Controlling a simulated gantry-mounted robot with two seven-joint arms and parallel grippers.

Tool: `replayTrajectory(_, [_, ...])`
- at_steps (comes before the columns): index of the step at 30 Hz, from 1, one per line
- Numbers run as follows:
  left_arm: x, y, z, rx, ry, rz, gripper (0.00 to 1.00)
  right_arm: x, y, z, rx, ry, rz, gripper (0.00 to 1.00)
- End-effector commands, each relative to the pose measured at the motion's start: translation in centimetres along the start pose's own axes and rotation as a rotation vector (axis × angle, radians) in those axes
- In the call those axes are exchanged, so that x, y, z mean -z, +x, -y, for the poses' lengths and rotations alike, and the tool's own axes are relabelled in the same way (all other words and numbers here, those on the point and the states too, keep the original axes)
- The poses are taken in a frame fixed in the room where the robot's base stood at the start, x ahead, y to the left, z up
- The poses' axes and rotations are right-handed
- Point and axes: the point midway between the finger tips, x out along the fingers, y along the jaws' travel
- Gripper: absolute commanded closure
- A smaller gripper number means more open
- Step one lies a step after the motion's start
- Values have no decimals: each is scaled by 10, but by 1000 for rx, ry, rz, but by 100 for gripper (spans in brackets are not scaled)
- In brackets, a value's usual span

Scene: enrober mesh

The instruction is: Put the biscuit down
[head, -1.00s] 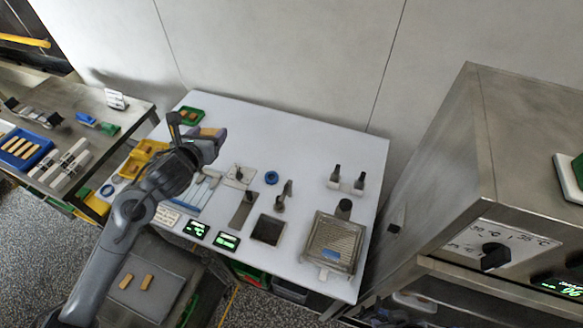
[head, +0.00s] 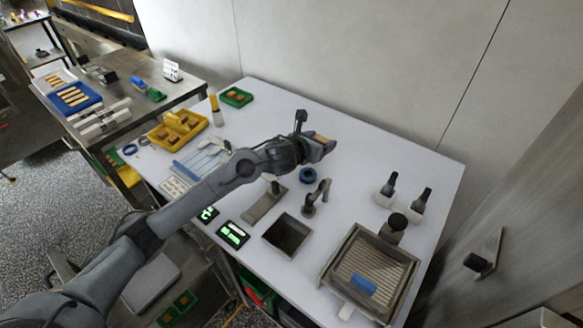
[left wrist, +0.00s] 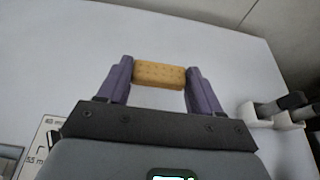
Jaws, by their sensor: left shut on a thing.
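The biscuit (left wrist: 159,75) is a pale golden rectangular finger with small holes. It spans between the two purple fingers of my left gripper (left wrist: 160,80) in the left wrist view, touching both. In the head view my left gripper (head: 322,147) is above the back middle of the white table (head: 390,160), and the biscuit shows there only as a small tan patch. The left gripper is shut on the biscuit, with white table surface behind it. Whether the biscuit touches the table is unclear. My right gripper is not in view.
A mesh tray (head: 367,268) with a blue piece (head: 362,285) stands at the front right. A square opening (head: 287,236), a blue ring (head: 308,175), black-handled tools (head: 390,186), a yellow tray (head: 178,130) and a green tray (head: 236,96) are around. The table's back right is clear.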

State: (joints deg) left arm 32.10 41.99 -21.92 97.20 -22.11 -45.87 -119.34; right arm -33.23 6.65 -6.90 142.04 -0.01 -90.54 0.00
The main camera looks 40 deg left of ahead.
Motion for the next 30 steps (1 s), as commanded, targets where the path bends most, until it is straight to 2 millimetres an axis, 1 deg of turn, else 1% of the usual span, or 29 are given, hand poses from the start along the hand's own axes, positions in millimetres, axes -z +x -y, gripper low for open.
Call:
replayTrajectory(1, [6, 3, 0, -1, -1, 1, 52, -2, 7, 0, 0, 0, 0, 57])
replayTrajectory(9, [40, 17, 0, 0, -2, -3, 52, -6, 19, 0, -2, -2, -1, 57])
replayTrajectory(17, [56, 24, 0, 0, -1, -2, 52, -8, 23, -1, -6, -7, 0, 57])
replayTrajectory(24, [88, 37, 0, 0, -2, -3, 52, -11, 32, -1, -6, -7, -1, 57])
replayTrajectory(27, [95, 40, 0, 1, -2, 0, 52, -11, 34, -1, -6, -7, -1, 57])
replayTrajectory(30, [98, 41, 0, 0, -1, 0, 52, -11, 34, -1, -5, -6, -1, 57])
